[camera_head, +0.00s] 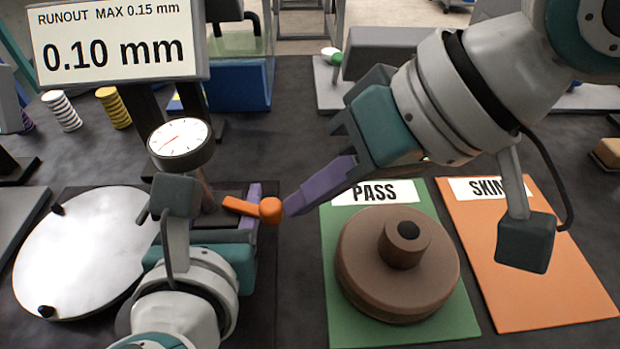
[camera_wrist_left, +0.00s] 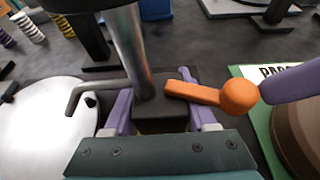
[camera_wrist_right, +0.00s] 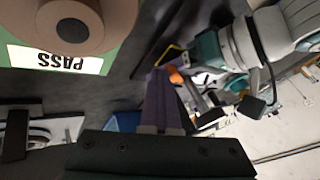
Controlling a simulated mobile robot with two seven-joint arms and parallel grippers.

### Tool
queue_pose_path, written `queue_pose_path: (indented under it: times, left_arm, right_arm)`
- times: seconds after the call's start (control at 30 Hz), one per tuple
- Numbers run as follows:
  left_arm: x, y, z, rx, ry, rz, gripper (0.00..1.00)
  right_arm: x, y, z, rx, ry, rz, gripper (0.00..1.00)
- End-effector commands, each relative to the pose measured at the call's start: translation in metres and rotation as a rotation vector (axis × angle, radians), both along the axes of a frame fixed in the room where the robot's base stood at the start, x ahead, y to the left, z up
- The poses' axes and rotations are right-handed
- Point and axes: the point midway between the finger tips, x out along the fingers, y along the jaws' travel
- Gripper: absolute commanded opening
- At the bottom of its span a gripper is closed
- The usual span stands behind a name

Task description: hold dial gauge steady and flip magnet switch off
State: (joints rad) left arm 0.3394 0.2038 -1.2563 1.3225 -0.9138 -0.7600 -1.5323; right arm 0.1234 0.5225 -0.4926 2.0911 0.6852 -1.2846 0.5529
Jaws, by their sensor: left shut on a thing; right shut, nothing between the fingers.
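The dial gauge (camera_head: 180,142) has a round white face with a red needle and stands upright on a metal post (camera_wrist_left: 138,55). The post rises from a dark block base (camera_wrist_left: 160,118). My left gripper (camera_wrist_left: 160,112) is shut on this base, one purple finger on each side. The orange magnet switch lever (camera_head: 245,207) sticks out to the right from the base and ends in a round knob; it also shows in the left wrist view (camera_wrist_left: 205,93). My right gripper (camera_head: 290,206) is shut and empty, its purple fingertips right beside the knob; I cannot tell whether they touch.
A brown flanged part (camera_head: 375,285) sits on the green PASS mat (camera_head: 450,325). The orange SKIM mat (camera_head: 545,300) is bare. A silver disc (camera_head: 85,245) lies at left. A sign (camera_head: 115,45) reads 0.10 mm. Coil springs (camera_head: 62,110) stand behind.

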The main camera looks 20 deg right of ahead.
Motion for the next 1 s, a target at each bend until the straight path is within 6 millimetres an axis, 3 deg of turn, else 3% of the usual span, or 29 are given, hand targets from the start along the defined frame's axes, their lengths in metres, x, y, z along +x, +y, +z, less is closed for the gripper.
queue_pose_path:
  times: [1.0]
  left_arm:
    - [-0.004,-0.008,0.001,-0.011,0.002,-0.017,0.0]
  right_arm:
    - [0.014,0.011,0.002,0.019,0.0,0.012,0.0]
